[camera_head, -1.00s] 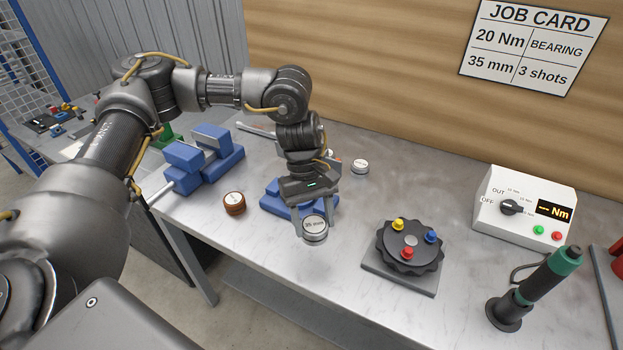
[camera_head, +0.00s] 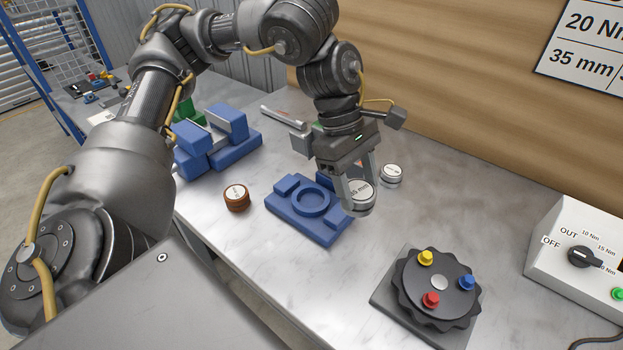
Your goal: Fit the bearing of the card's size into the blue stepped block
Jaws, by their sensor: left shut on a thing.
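My left gripper (camera_head: 358,197) is shut on a silver bearing (camera_head: 360,190) whose top label ends in "mm"; its first part is partly covered by a finger. The blue stepped block (camera_head: 308,222) lies on the bench just left of the held bearing, with an empty round recess in its top. Part of its back right is hidden behind the gripper. The job card (camera_head: 585,50) on the wall is cut off at the right and shows "20" and "35 mm". My right gripper is not in view.
A rusty brown labelled bearing (camera_head: 236,198) lies left of the block, and another silver one (camera_head: 392,173) behind the gripper. A blue vise-like fixture (camera_head: 215,140) stands at back left. A black knobbed disc (camera_head: 436,287) and a torque control box (camera_head: 580,250) stand at right.

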